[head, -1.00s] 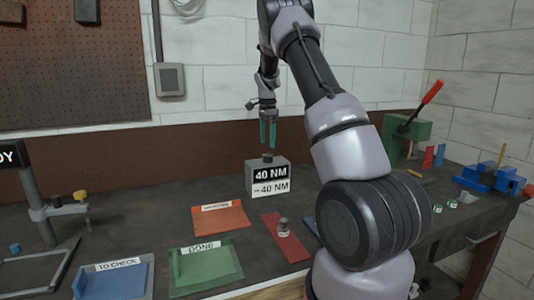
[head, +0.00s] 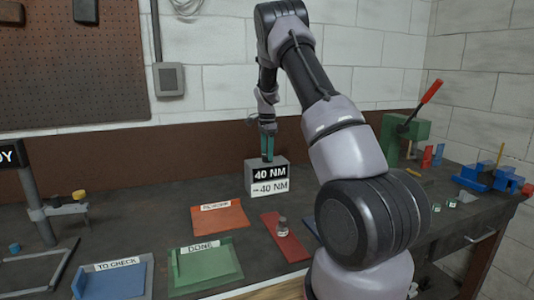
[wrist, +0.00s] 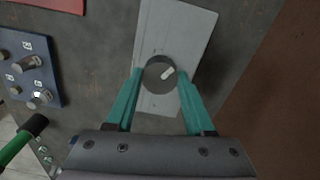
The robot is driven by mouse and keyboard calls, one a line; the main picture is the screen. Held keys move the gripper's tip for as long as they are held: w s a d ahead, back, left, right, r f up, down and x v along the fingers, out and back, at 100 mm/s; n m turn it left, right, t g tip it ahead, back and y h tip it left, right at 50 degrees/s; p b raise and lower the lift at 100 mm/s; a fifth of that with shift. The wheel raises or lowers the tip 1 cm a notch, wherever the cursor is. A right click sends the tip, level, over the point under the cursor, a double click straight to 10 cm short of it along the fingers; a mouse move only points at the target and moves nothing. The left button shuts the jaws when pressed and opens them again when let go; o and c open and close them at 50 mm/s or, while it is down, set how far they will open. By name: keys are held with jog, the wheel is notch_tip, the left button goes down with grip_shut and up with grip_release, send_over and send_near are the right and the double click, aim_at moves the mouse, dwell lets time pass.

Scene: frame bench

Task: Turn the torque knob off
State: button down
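The torque knob (wrist: 160,75) is a dark round knob with a pale pointer mark, on top of a grey box (head: 267,188). In the wrist view the mark points up and right. The box front has a display reading 40 NM and a second 40 NM label below. My gripper (head: 267,158) is straight above the box, pointing down, its teal fingers at the top. In the wrist view my gripper (wrist: 160,73) has one finger on each side of the knob. Any gap is too small to judge. In the head view the fingers hide the knob.
An orange tray (head: 220,218), a green DONE tray (head: 205,268), a blue TO CHECK tray (head: 115,283) and a red mat (head: 292,248) with a small metal part lie in front of the box. A green press (head: 405,130) and blue vise (head: 480,178) stand at right.

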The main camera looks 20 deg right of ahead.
jog(key=shift+n, duration=0.4)
jog(key=n, duration=0.4)
jog(key=shift+n, duration=0.4)
jog(key=n, duration=1.2)
jog(key=shift+n, duration=0.4)
jog(key=n, duration=0.5)
jog(key=shift+d+n, duration=0.1)
jog(key=shift+n, duration=0.2)
jog(key=shift+c, duration=1.3)
grip_release()
jog(key=shift+r, duration=0.1)
